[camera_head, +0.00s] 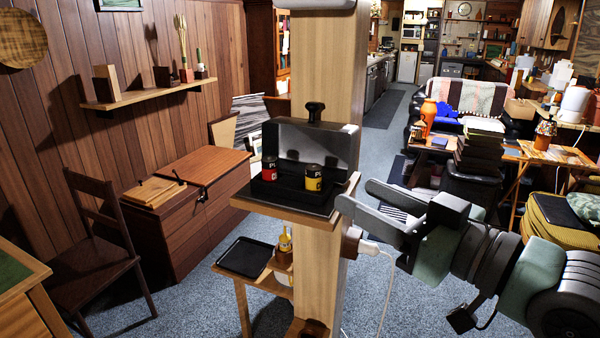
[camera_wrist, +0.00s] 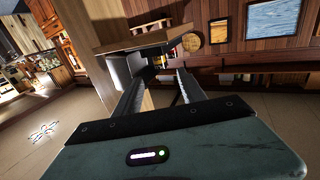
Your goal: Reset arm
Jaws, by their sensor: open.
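My gripper (camera_head: 356,194) is at the centre right of the head view, just right of the wooden post (camera_head: 330,120). Its two fingers are spread apart with nothing between them, and they point left toward the post and its small shelf. In the wrist view my gripper (camera_wrist: 160,77) also shows open and empty, with the underside of a wooden shelf (camera_wrist: 140,42) beyond the fingertips. My arm reaches in from the right edge of the head view. I cannot tell the exact gap between the fingertips and the shelf.
The post's shelf (camera_head: 262,204) holds a dark metal stand (camera_head: 338,146), a red-and-black can (camera_head: 269,168) and a yellow-and-black can (camera_head: 313,178). A black tray (camera_head: 245,256) sits lower. A wooden chest (camera_head: 190,220) and chair (camera_head: 95,240) stand left. Stacked books (camera_head: 481,150) stand behind my arm.

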